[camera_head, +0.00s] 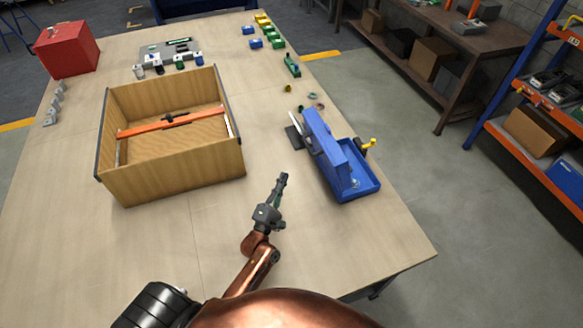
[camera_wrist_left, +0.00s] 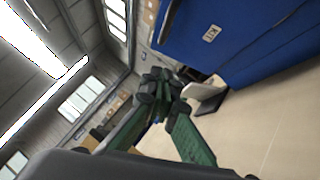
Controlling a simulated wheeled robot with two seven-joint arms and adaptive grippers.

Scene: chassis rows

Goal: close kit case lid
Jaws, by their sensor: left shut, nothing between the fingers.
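The blue kit case (camera_head: 366,188) lies on the table right of the middle. Its lid (camera_head: 322,140) is open and stands up steeply along the case's left side. Something small and light shows inside the tray, too small to name. My left gripper (camera_head: 283,178) is shut and empty, above the table to the left of the case and apart from the lid. In the left wrist view the gripper's fingers (camera_wrist_left: 172,100) show dark and green, and a large blue panel with a small label, apparently the lid (camera_wrist_left: 235,40), fills the upper right. My right gripper is not in view.
A wooden box (camera_head: 180,182) with an orange bar inside stands left of the case. A dark flat piece (camera_head: 294,137) lies beside the lid. A yellow-handled thing (camera_head: 368,144) is at the case's far right. The table's front right is clear.

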